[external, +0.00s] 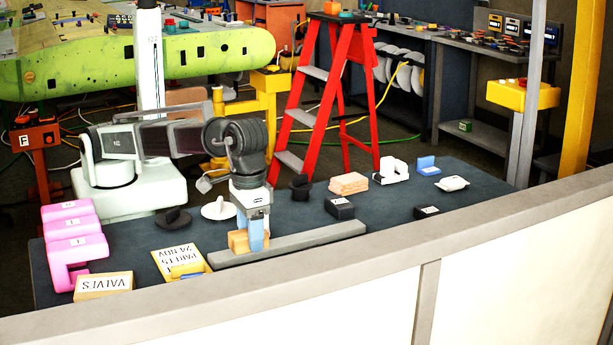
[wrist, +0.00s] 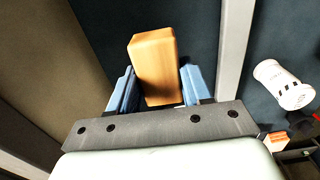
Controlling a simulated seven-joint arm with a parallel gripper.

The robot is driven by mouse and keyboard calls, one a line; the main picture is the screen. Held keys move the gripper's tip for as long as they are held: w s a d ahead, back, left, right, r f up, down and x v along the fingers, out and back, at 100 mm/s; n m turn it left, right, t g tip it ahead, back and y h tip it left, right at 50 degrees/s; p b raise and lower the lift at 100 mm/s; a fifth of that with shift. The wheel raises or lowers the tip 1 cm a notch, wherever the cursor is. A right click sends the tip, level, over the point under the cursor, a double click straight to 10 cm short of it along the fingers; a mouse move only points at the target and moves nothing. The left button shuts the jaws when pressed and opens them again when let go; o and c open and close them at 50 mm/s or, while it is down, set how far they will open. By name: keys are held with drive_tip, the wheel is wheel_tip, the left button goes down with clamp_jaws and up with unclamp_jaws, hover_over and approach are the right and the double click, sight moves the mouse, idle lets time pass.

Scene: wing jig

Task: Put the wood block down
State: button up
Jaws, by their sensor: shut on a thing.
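The wood block (external: 238,241) is a light orange-brown block low over the dark table, by the left end of a long grey bar. In the wrist view the wood block (wrist: 154,62) lies between the two blue fingers. My gripper (external: 257,234) points down and is shut on the block; in the wrist view my gripper (wrist: 158,88) has one finger on each side of it. A finger partly hides the block in the external view. I cannot tell whether its underside touches the table.
The grey bar (external: 300,241) runs right of the block. A yellow parts tray (external: 181,262), a VALVES box (external: 103,285) and pink holders (external: 75,240) stand left. A black disc-shaped piece (external: 173,219) and a white one (external: 218,208) lie behind. The table's right end (external: 480,190) has free room.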

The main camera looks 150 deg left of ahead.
drive_tip(key=shift+f, duration=4.95)
drive_tip(key=shift+f, duration=0.1)
drive_tip(key=o, duration=1.1)
drive_tip(key=shift+c, duration=0.2)
wheel_tip(320, 180, up, 12)
drive_tip(key=shift+r, duration=0.1)
